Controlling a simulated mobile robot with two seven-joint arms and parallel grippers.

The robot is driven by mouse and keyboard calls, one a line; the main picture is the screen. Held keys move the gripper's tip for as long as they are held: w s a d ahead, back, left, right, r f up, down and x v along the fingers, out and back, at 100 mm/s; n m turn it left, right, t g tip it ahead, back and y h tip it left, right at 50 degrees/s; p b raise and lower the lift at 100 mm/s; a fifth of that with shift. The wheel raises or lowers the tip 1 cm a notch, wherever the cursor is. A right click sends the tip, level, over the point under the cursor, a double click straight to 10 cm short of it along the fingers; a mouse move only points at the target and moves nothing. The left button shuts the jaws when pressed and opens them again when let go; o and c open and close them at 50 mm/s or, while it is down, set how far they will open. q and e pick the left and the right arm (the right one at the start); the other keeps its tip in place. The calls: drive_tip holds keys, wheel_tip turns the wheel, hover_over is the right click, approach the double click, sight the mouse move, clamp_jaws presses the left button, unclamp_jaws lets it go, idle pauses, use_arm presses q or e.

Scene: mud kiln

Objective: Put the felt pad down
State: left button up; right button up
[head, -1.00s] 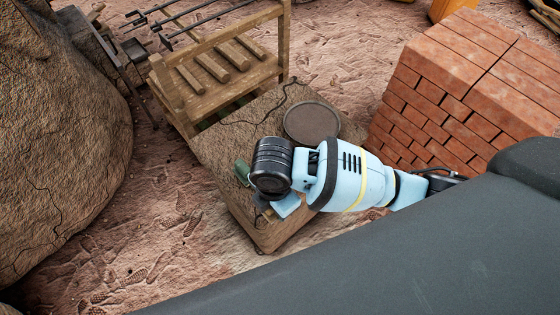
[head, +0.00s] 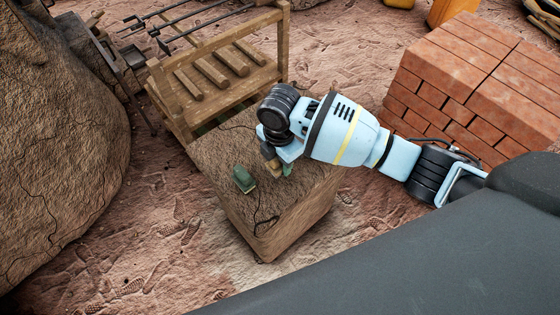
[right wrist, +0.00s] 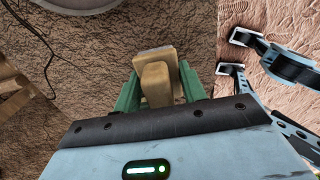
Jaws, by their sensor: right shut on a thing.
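My right gripper (head: 279,170) is shut on a tan piece with a rounded grip, which I take to be the felt pad (right wrist: 158,85). In the right wrist view the pad sits between the green fingers of this gripper (right wrist: 158,76). My left gripper is not seen in the head view.
A wooden rack (head: 215,70) stands behind, a brick stack (head: 480,85) to the right.

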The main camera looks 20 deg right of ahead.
sight(280, 163)
drive_tip(key=shift+w+d+f, duration=0.15)
drive_tip(key=shift+w+f, duration=0.2)
drive_tip(key=shift+f, duration=0.25)
drive_tip(key=shift+w+d+f, duration=0.15)
drive_tip(key=shift+w+f, duration=0.15)
drive_tip(key=shift+f, duration=0.6)
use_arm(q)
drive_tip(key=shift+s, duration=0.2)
use_arm(e)
drive_tip(key=shift+f, duration=0.1)
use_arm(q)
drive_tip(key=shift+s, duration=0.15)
use_arm(e)
drive_tip(key=shift+f, duration=0.2)
drive_tip(key=o, duration=0.9)
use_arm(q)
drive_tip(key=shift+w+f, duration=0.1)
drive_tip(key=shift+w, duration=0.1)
